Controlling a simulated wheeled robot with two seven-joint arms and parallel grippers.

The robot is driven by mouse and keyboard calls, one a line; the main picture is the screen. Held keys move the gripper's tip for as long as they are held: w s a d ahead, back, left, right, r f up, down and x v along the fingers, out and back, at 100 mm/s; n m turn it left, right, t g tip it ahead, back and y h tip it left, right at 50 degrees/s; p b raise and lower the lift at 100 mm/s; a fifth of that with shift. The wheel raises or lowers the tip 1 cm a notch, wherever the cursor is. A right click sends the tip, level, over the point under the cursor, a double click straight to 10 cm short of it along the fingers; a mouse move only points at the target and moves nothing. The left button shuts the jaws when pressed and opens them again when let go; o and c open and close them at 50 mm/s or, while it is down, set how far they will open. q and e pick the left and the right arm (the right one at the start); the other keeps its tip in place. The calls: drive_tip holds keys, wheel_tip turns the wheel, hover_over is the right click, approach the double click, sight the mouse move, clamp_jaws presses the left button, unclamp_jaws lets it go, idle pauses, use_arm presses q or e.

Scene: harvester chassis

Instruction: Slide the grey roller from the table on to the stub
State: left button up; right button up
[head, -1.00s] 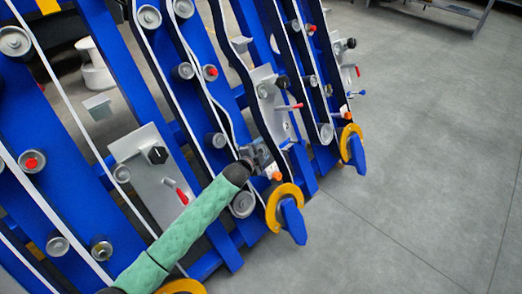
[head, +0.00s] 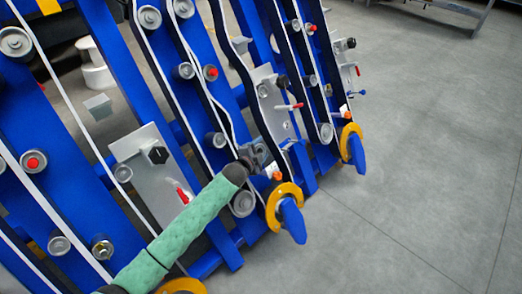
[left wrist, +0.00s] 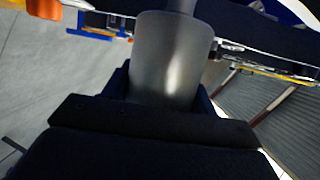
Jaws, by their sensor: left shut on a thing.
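My left gripper (head: 258,154) is at the end of the green-sleeved arm, in front of the blue chassis (head: 125,85) in the head view. In the left wrist view it is shut on the grey roller (left wrist: 170,65), a smooth grey cylinder between the dark fingers. A narrower grey part shows at the roller's far end, at the top edge of that view. I cannot tell whether it is the stub or part of the roller. In the head view the held roller is mostly hidden by the gripper. My right gripper is in neither view.
White belts run over several grey rollers, some with red centres (head: 210,72). A yellow ring with a blue lever (head: 291,218) is close to my gripper. Open floor (head: 410,170) is at right.

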use_arm(q)
drive_tip(key=shift+w+a+f+b, duration=0.3)
drive_tip(key=shift+w+a+f, duration=0.45)
drive_tip(key=shift+w+a, duration=0.25)
drive_tip(key=o, duration=1.5)
drive_tip(key=shift+c, duration=0.2)
drive_tip(key=shift+f, duration=0.1)
drive_tip(key=v, duration=0.7)
drive_tip(key=shift+s+a, duration=0.15)
drive_tip(key=shift+s, duration=0.2)
drive_tip(key=shift+c, duration=0.4)
